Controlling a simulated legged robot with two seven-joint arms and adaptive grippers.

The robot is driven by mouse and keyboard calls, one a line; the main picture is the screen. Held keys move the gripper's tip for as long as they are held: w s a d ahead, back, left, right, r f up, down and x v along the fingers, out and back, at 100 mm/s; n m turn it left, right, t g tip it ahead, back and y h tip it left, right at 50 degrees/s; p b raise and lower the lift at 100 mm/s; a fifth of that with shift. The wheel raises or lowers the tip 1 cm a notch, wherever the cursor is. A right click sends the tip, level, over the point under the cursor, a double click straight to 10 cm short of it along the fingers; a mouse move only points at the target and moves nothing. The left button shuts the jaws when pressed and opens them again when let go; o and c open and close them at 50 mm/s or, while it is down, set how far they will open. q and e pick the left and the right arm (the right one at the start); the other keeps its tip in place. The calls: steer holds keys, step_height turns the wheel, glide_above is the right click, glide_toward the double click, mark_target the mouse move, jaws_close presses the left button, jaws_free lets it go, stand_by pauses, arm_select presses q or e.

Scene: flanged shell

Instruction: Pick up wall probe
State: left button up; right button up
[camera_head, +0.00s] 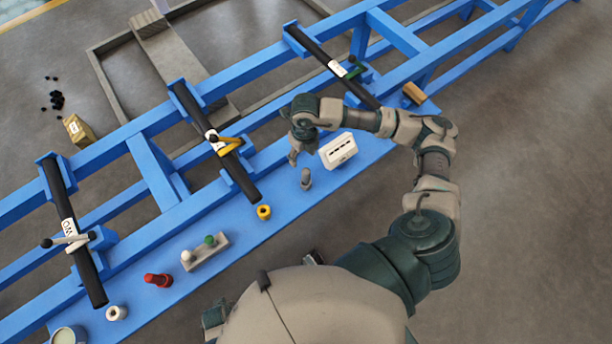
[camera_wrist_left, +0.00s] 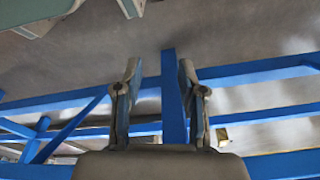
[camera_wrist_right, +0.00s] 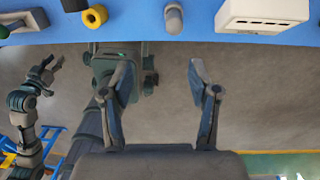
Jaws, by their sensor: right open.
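A small grey round-topped piece (camera_head: 306,178), likely the wall probe, stands on the blue bench shelf (camera_head: 282,222). It also shows at the top of the right wrist view (camera_wrist_right: 173,18). My right gripper (camera_head: 294,157) is just left of and above it in the head view. In the right wrist view that gripper (camera_wrist_right: 160,72) is open and empty, with the grey piece beyond its fingertips, apart from them. My left gripper (camera_wrist_left: 160,75) is open and empty in the left wrist view, with blue beams behind it.
A white slotted box (camera_head: 338,150) stands close right of the grey piece. A yellow ring (camera_head: 264,212), a grey block with white and green knobs (camera_head: 205,252), a red piece (camera_head: 158,280) and a white ring (camera_head: 117,313) lie along the shelf. Black pipes (camera_head: 216,141) cross the blue frame.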

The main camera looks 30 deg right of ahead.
mark_target(306, 171)
steer(key=shift+h, duration=0.3)
steer(key=f, duration=0.3)
steer(key=d+f+b, duration=0.1)
steer(key=f, duration=0.7)
steer(key=shift+d, duration=0.3)
steer(key=shift+w+f+b, duration=0.15)
steer(key=shift+f+b, duration=0.15)
steer(key=shift+f, duration=1.25)
steer(key=shift+w+f+b, duration=0.15)
steer(key=shift+f+b, duration=0.1)
steer(key=shift+f, duration=1.3)
arm_select(q)
steer(key=r, duration=0.1)
steer(key=w+r, duration=0.1)
steer(key=r, duration=0.3)
steer(key=shift+w+d+r, duration=0.15)
steer(key=shift+w, duration=0.15)
arm_select(e)
jaws_close()
